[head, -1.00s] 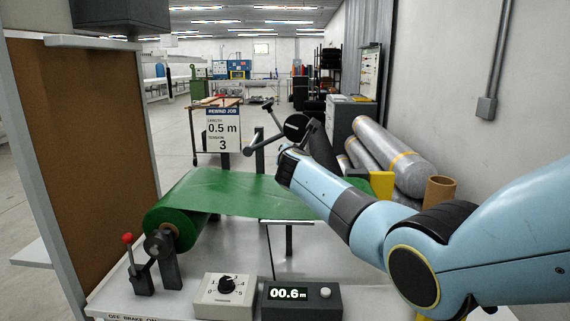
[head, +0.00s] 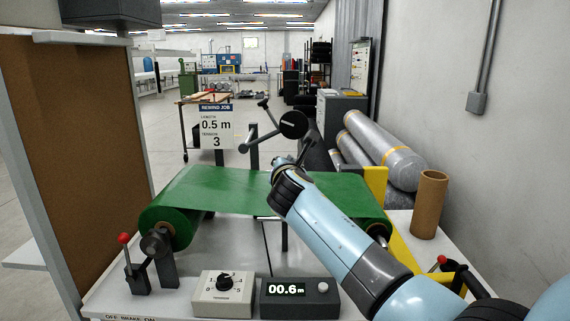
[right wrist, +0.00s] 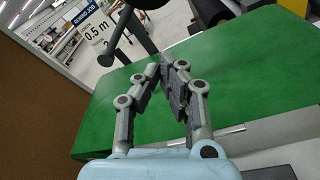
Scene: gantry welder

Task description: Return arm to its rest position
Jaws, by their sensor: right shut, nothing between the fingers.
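My right gripper (head: 283,163) is at the far end of my blue arm, over the green sheet in the head view and near the black three-spoke handle (head: 293,125). In the right wrist view its fingers (right wrist: 165,72) meet at the tips, shut and empty, above the green sheet (right wrist: 235,75). I cannot tell the exact gap to the handle. The green sheet (head: 225,188) runs between a left roll (head: 180,225) and a right roller. My left gripper is not in view.
A tension dial (head: 224,284) and a counter box (head: 318,305) reading 00.6 m stand at the front. A red-knobbed lever (head: 128,262) is at left. A sign (head: 216,125) says 0.5 m, tension 3. A cardboard tube (head: 430,205) and silver rolls (head: 385,155) are at right.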

